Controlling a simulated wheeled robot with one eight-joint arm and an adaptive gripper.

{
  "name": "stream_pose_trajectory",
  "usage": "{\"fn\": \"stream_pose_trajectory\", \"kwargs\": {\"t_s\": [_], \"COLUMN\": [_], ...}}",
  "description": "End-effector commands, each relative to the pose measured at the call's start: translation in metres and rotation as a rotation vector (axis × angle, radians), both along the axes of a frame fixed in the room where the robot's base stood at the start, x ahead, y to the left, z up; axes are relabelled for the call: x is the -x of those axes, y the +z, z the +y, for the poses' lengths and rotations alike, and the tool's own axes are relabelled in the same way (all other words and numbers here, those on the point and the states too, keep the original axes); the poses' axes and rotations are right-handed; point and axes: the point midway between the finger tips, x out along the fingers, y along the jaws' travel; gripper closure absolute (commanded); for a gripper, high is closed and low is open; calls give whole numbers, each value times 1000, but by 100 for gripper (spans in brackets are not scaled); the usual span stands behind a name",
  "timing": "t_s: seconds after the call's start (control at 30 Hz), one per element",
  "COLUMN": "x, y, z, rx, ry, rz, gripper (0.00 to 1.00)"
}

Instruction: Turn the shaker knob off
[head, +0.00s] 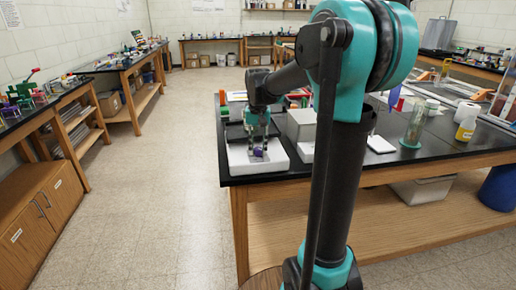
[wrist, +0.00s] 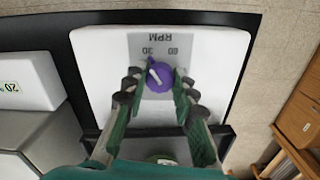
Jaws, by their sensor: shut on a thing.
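The shaker (head: 268,166) is a white box with a dark platform behind its front panel, at the near left corner of the black bench. In the wrist view its white panel (wrist: 210,55) carries a grey label reading RPM, with 30 and 60 marked. The purple knob (wrist: 159,78) has a white pointer line, tilted toward the 30 side. The knob also shows small in the head view (head: 258,152). My gripper (wrist: 158,84) reaches down over the panel, its green fingers on both sides of the knob and shut on it.
White boxes (head: 302,125) stand right beside the shaker. A glass cylinder (head: 414,124) and a yellow-labelled bottle (head: 466,128) stand farther right on the bench. The floor (head: 165,190) left of the bench is clear.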

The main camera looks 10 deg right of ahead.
Motion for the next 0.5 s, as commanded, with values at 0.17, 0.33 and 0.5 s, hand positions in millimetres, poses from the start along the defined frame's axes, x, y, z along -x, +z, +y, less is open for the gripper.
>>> {"fn": "stream_pose_trajectory", "kwargs": {"t_s": [0.17, 0.33, 0.5], "x": [0, 0, -1], "y": [0, 0, 0], "z": [0, 0, 0], "rx": [0, 0, 0], "ry": [165, 326, 487], "rz": [-1, -1, -1], "gripper": [100, 100, 100]}}
